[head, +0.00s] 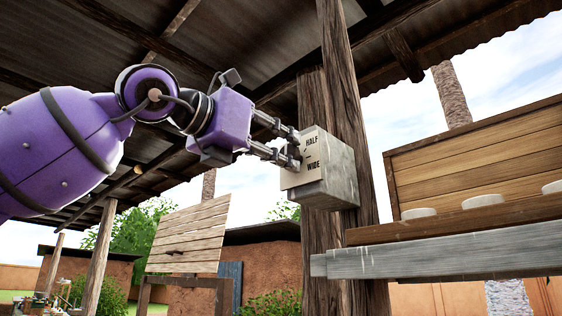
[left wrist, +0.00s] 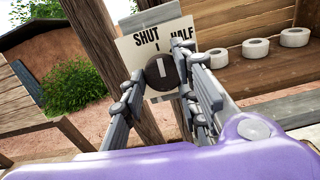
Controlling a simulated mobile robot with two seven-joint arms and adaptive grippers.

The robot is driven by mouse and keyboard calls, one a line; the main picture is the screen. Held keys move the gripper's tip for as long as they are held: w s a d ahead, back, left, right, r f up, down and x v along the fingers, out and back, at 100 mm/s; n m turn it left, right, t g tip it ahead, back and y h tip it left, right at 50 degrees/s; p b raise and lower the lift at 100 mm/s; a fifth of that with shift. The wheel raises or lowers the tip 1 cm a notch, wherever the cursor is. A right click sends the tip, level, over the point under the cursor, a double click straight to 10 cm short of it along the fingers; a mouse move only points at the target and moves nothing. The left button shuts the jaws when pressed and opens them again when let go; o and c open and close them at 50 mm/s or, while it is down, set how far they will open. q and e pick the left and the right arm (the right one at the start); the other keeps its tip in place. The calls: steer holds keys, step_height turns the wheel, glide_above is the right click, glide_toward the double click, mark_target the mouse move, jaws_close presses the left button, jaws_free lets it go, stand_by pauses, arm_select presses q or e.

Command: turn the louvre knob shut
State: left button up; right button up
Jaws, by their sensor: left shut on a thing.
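A pale box with a label plate (head: 318,172) is fixed to a wooden post. The head view shows the words HALF and WIDE on it. In the left wrist view the plate (left wrist: 138,57) shows SHUT and HALF. A round dark knob (left wrist: 161,71) with a white line sits on the plate. The line stands nearly upright in that view, below a tick mark near SHUT. My left gripper (head: 294,149) reaches the plate from the left, its fingers shut on the knob, one on each side. My right gripper is not in view.
The wooden post (head: 341,90) stands behind the box. To the right is a wooden shelf (head: 450,213) with several pale round pieces and a grey beam along its front. A slatted board (head: 188,236) stands at the lower left. A roof hangs overhead.

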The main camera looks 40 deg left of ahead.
arm_select(q)
steer(key=shift+s+a+r+n, duration=0.15)
steer(key=shift+r+n, duration=0.15)
steer(key=shift+n, duration=0.2)
steer(key=shift+b, duration=0.3)
steer(key=o, duration=0.9)
steer(key=shift+o, duration=0.5)
steer(key=shift+a+f, duration=0.1)
steer(key=shift+a, duration=0.1)
steer(key=shift+d, duration=0.15)
